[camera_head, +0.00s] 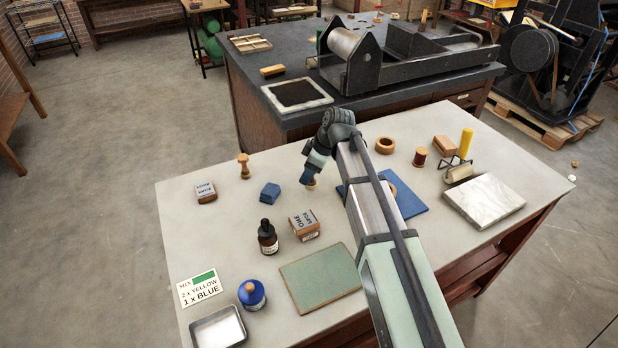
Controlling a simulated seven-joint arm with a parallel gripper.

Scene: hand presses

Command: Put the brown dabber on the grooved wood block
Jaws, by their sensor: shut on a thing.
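My gripper (308,176) is low over the table, left of the blue mat, and is shut on a small tan-brown thing (311,185). Only a little of this thing shows under the fingers, so I cannot tell for sure that it is the brown dabber. A tan wooden knobbed piece (243,165) stands upright to the left, apart from my gripper. A brown wood block (445,145) lies at the back right of the near table; its grooves are too small to make out.
Near my gripper are a blue block (270,193), a stamp block (304,225) and a dark dropper bottle (267,237). My arm crosses the blue mat (408,199).

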